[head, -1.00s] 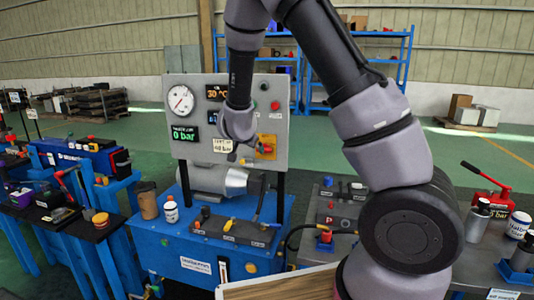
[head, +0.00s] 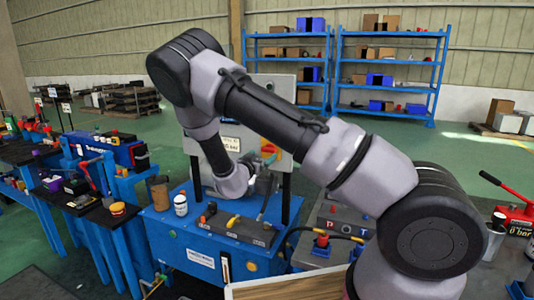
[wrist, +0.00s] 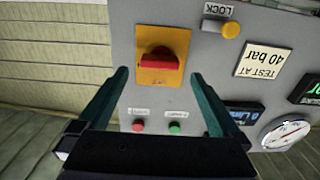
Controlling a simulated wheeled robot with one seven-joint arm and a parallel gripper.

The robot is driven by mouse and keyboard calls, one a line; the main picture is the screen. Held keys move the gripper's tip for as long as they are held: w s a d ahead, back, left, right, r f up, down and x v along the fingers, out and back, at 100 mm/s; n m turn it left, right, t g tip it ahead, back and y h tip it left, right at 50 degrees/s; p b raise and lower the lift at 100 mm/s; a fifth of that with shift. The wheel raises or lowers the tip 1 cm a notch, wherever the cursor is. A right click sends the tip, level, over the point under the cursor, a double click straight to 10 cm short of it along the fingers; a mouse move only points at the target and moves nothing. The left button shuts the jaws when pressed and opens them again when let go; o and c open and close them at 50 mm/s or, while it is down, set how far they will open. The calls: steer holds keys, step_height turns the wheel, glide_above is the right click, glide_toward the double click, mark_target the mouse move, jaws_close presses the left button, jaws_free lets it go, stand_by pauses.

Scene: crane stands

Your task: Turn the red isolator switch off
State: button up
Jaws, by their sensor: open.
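The red isolator switch (wrist: 160,60) sits on a yellow plate (wrist: 176,42) on the grey panel. In the wrist view its handle looks roughly crosswise. In the head view the yellow plate (head: 268,145) shows beside my arm, and the switch is small there. My gripper (wrist: 160,75) is open and empty. Its two fingers stand on either side of the switch in the wrist view, apart from it as far as I can tell. In the head view my gripper (head: 264,168) is just below the plate, partly hidden by my wrist.
A red button (wrist: 138,126) and a green button (wrist: 174,128) are on the panel near the switch. A yellow lock knob (wrist: 231,30), a "TEST AT 40 bar" label (wrist: 259,59) and a dial gauge (wrist: 286,132) are also there. My arm hides much of the panel in the head view.

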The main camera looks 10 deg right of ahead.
steer(key=shift+x, duration=2.6)
steer(key=c, duration=1.3)
